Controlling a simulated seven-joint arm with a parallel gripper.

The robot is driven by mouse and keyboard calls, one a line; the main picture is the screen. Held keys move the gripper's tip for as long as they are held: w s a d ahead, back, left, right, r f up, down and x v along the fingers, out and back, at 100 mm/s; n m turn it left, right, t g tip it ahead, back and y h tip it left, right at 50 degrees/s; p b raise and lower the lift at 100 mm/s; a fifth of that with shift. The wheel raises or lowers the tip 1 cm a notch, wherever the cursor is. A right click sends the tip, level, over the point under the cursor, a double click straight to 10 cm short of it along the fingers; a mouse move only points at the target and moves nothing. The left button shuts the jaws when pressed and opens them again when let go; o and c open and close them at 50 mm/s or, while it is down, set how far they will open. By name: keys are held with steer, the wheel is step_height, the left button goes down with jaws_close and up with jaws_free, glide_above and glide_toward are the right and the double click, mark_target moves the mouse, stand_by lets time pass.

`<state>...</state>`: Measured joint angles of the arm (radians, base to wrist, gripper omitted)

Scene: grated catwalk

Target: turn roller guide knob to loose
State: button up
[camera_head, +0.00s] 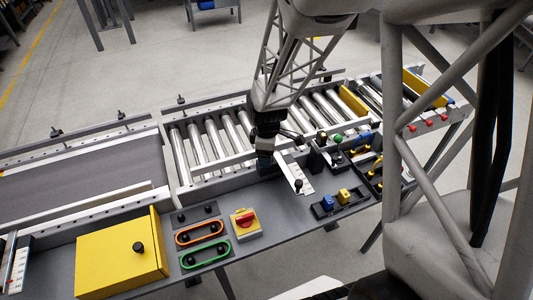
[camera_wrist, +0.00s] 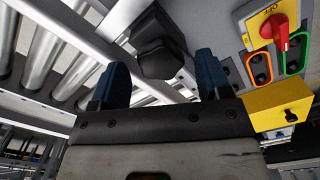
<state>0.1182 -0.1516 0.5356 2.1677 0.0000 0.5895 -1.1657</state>
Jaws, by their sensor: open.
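A black, blocky knob (camera_wrist: 158,52) shows in the wrist view, between and just beyond my two blue fingertips. It looks like the roller guide knob, but no label or pointer on it can be read. My gripper (camera_wrist: 160,68) is open, with one finger on each side of the knob; I cannot tell whether either finger touches it. In the head view my gripper (camera_head: 265,163) points down at the near edge of the roller conveyor (camera_head: 205,143). There the knob is hidden behind the gripper and wrist.
Right of my gripper is a white marked plate (camera_head: 291,171) with a small black knob (camera_head: 298,185). Nearer are a red switch on a yellow base (camera_head: 245,223), orange (camera_head: 199,233) and green (camera_head: 206,255) framed panels, and a yellow box (camera_head: 118,258). Blue and yellow blocks stand at right.

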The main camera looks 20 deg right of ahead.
step_height(320, 180, up, 7)
steer(key=shift+r, duration=0.1)
stand_by(0.4)
stand_by(0.4)
steer(key=shift+s+r, duration=0.1)
steer(key=shift+r, duration=0.1)
steer(key=s+a+r+m+t, duration=0.1)
steer(key=s+a+r+m, duration=0.1)
steer(key=s+r+m, duration=0.4)
steer(key=s+a+r+m+t, duration=0.1)
steer(key=s+a+r+m, duration=0.2)
steer(key=s+r, duration=0.9)
steer(key=s+m, duration=0.2)
steer(key=m, duration=0.1)
steer(key=shift+s+a+t, duration=0.3)
steer(key=shift+s, duration=0.1)
